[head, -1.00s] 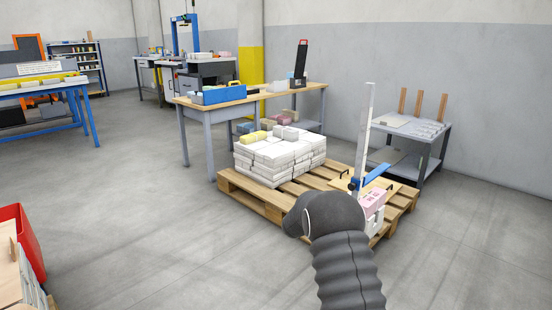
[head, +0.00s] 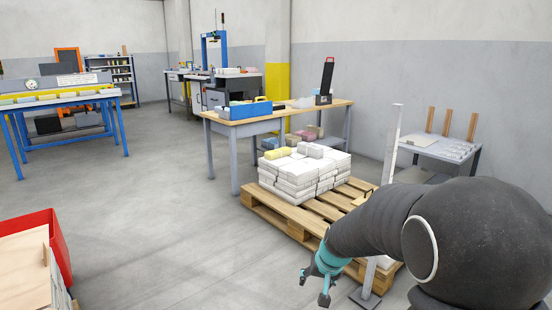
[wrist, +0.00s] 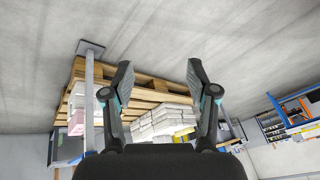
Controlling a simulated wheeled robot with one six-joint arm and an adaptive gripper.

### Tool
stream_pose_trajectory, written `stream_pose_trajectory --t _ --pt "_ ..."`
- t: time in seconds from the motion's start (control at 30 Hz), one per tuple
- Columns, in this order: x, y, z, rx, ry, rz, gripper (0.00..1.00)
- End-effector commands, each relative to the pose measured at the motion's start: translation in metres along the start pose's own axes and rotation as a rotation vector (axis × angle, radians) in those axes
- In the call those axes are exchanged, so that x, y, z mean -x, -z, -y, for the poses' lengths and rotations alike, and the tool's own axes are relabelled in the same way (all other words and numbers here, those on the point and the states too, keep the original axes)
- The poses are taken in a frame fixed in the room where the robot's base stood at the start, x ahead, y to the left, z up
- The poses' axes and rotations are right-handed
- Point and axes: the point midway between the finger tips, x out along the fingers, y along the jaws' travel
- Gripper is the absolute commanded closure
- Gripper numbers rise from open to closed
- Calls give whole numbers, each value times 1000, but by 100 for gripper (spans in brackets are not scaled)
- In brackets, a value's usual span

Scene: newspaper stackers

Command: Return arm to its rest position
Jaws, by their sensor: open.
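My arm covers the lower right of the head view, dark and sleeved. My gripper (head: 315,287), with teal parts, hangs at the arm's end, in front of the pallet and above the grey floor. In the wrist view my gripper (wrist: 160,85) has its two dark fingers spread apart with nothing between them. The wrist view is upside down; the pallet and the white bundles lie beyond the fingers. Part of the pallet and whatever stands at its right end are hidden behind my arm in the head view.
A wooden pallet (head: 272,216) holds a stack of white bundles (head: 298,180). A pale upright post (head: 393,140) stands beside my arm. A workbench (head: 222,127) and a grey side table (head: 470,160) stand behind. A red bin (head: 60,245) is at lower left.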

Motion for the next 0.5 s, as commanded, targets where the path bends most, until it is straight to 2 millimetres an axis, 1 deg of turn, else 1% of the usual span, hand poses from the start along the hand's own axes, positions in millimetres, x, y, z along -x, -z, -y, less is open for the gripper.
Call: stream_pose_trajectory --t 0.03,0.2,0.3,0.5 --pt "21 -15 -1 12 -5 25 42" --pt "76 -68 -9 54 -37 114 42" --pt "106 -96 -16 75 -60 150 42" --pt "159 -147 -31 118 -112 178 42"
